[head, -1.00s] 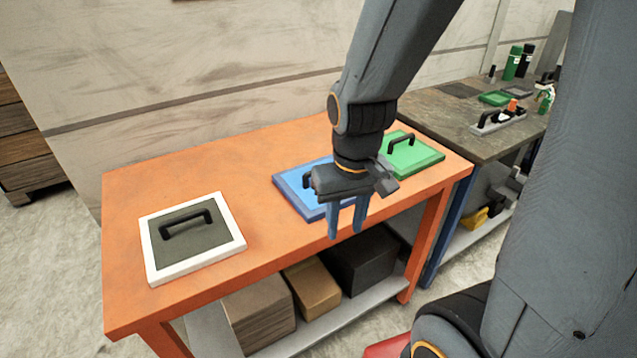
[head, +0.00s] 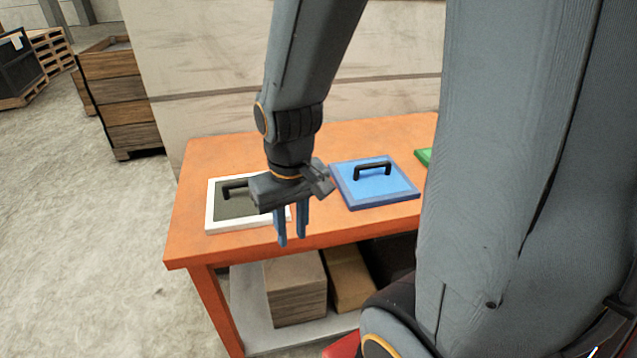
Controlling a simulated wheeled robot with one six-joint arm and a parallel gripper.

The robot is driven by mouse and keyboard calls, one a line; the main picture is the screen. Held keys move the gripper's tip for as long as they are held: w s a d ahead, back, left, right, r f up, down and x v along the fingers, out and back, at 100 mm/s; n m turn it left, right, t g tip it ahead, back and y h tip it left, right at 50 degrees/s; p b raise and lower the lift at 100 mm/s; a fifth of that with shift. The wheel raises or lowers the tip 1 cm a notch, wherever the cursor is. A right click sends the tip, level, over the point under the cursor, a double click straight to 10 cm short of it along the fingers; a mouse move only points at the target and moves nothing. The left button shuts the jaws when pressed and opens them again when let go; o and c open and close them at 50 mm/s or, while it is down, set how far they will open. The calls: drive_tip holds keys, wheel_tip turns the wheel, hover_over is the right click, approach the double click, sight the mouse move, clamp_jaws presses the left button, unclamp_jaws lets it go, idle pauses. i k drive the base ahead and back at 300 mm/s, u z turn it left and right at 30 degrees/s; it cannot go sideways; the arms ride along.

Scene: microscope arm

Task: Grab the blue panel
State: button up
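The blue panel (head: 358,193) lies flat on the orange table and has a black handle (head: 372,170) on top. My gripper (head: 291,238) points down in front of the table, left of the blue panel and apart from it. Its two blue fingers are parted with nothing between them. In the picture it overlaps the right part of the white-framed dark panel (head: 213,220), hiding part of that panel and its handle.
The orange table (head: 190,250) has boxes (head: 296,290) on its lower shelf. A sliver of a green panel (head: 423,157) shows at the right, mostly hidden by my arm. Wooden crates (head: 122,105) stand at the back left. The floor at left is clear.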

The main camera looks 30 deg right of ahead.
sight(372, 182)
drive_tip(key=u, duration=1.4)
drive_tip(key=k, duration=1.4)
drive_tip(key=z, duration=1.85)
drive_tip(key=i, duration=1)
